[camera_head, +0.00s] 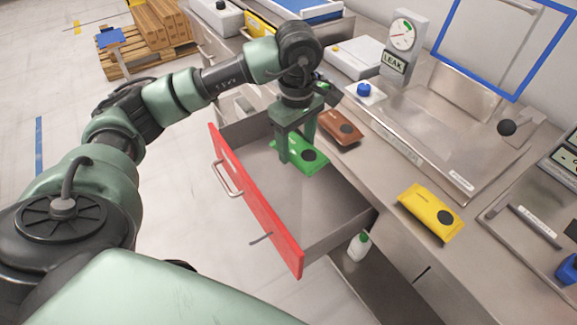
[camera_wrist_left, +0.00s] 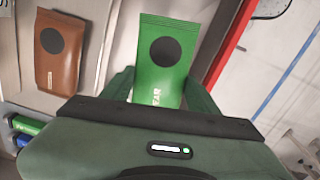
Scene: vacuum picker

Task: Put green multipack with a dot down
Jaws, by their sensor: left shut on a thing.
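The green multipack with a black dot (camera_head: 312,161) is at my left gripper (camera_head: 297,148), over the inside of the open drawer (camera_head: 324,200) with a red front. I cannot tell whether the pack touches the drawer floor. In the left wrist view the green multipack (camera_wrist_left: 168,70) lies between the two fingers of my left gripper (camera_wrist_left: 160,92), which is shut on it. The dot faces the camera. The gripper points down. My right gripper is not in view.
A brown pack with a dot (camera_head: 339,128) and a yellow pack with a dot (camera_head: 430,212) lie on the metal counter. The red drawer front (camera_head: 255,205) stands left of the gripper. A small green-capped bottle (camera_head: 359,245) stands below the counter. The drawer's near part is bare.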

